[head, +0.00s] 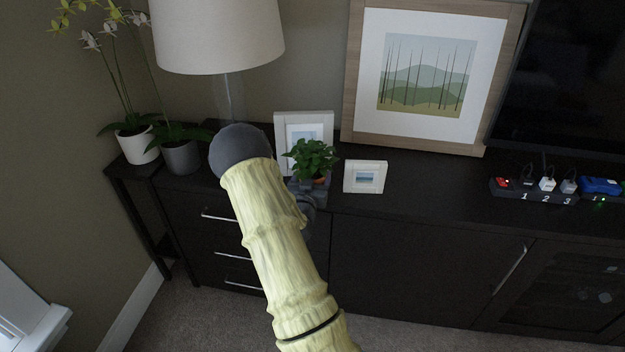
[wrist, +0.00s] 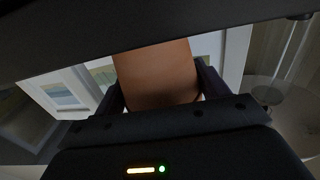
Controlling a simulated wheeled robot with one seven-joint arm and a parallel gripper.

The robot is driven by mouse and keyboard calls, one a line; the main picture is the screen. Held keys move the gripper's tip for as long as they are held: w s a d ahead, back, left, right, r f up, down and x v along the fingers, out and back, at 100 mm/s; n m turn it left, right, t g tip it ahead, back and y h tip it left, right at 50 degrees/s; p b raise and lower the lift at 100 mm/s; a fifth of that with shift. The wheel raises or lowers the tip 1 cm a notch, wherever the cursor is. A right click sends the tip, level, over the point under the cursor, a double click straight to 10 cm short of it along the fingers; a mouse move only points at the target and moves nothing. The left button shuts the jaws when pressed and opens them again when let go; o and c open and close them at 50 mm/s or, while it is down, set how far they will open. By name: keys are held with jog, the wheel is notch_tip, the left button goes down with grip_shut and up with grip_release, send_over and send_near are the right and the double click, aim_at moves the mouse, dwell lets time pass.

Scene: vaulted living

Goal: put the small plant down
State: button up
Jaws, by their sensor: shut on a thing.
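The small plant (head: 312,158) has bushy green leaves and a terracotta pot. In the head view it is above the front part of the dark cabinet top, in front of a small white frame. In the wrist view its orange-brown pot (wrist: 157,75) sits between the two dark fingers. My gripper (wrist: 158,88) is shut on the pot. In the head view my gripper (head: 316,184) is partly hidden by my own arm. I cannot tell whether the pot touches the cabinet top.
The dark cabinet (head: 430,196) carries a white-framed picture (head: 291,128), a smaller frame (head: 366,177) just right of the plant, a large wood-framed picture (head: 351,70), a lamp (head: 220,35) and a power strip (head: 530,193). Two potted plants stand at left. Cabinet top is bare right of the smaller frame.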

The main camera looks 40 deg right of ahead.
aim_at(312, 171)
notch_tip(312, 171, up, 10)
jog(key=shift+r+p, duration=0.1)
jog(key=shift+p, duration=0.85)
jog(key=a+f+n+t+y, duration=0.25)
jog(key=a+f, duration=0.25)
jog(key=a, duration=0.6)
jog(key=w+a+f+n+t+y, duration=0.1)
jog(key=a+f+n+y, duration=0.3)
jog(key=a, duration=0.7)
jog(key=a+f+t+y, duration=0.2)
jog(key=a+f, duration=0.4)
jog(key=a, duration=0.5)
notch_tip(312, 171, up, 13)
jog(key=w+n+y+p, duration=0.2)
jog(key=y+p, duration=0.3)
jog(key=p, duration=1.9)
jog(key=shift+a+f+n+t, duration=0.15)
jog(key=shift+a+n+t, duration=0.25)
jog(key=shift+n, duration=0.35)
jog(key=shift+f, duration=0.1)
jog(key=shift+s, duration=0.1)
